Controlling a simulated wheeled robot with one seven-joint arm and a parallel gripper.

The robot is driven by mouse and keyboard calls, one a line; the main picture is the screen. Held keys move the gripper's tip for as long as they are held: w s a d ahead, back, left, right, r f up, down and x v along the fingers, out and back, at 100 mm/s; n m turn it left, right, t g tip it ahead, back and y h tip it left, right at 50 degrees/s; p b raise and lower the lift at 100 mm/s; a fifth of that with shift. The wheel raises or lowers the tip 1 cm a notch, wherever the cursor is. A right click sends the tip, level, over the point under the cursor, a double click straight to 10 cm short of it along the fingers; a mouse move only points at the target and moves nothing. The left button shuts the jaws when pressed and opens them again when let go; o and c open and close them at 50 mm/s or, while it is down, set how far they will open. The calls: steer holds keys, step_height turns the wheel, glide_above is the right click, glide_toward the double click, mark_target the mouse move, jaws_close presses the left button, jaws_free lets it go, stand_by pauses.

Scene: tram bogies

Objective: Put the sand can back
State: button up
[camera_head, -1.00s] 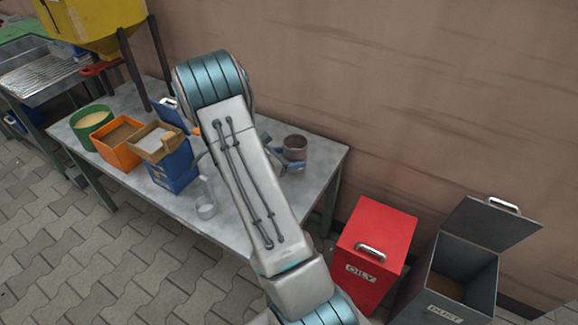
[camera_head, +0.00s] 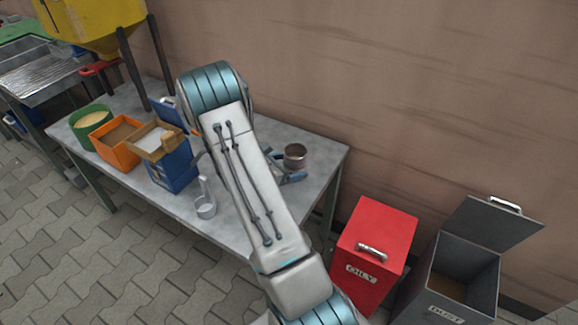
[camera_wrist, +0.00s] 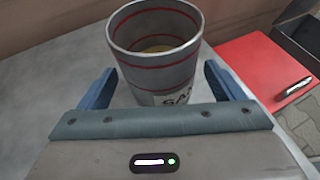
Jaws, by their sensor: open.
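The sand can (camera_head: 295,157) is a grey metal can standing upright on the right end of the grey table, near the wall. In the wrist view the sand can (camera_wrist: 158,60) shows red bands, partly visible "SA" lettering and something tan inside. My gripper (camera_wrist: 160,80) is open, with one blue finger on each side of the can's near lower part and visible gaps between. In the head view only a part of my gripper (camera_head: 288,178) shows beside my arm, on the near side of the can. The can's base is hidden in the wrist view.
On the table (camera_head: 222,228) stand a green tub (camera_head: 91,121), an orange bin (camera_head: 115,146), a blue box (camera_head: 174,172) with an open carton, and a small cup (camera_head: 205,208). A red OILY bin (camera_head: 385,235) and an open dark DUST bin (camera_head: 462,270) stand right.

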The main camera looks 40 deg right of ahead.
steer(key=shift+r, duration=0.2)
steer(key=p+v, duration=0.1)
steer(key=v, duration=1.1)
steer(key=s+a+r+m+t+y, duration=0.2)
steer(key=s+a+r+m+y, duration=1.1)
steer(key=s+a+r+m, duration=0.3)
steer(key=s+a+m, duration=0.1)
steer(key=s+m, duration=0.1)
steer(key=s, duration=0.1)
steer(key=shift+s+r+y, duration=0.25)
steer(key=shift+r+y, duration=0.05)
steer(key=shift+r, duration=0.05)
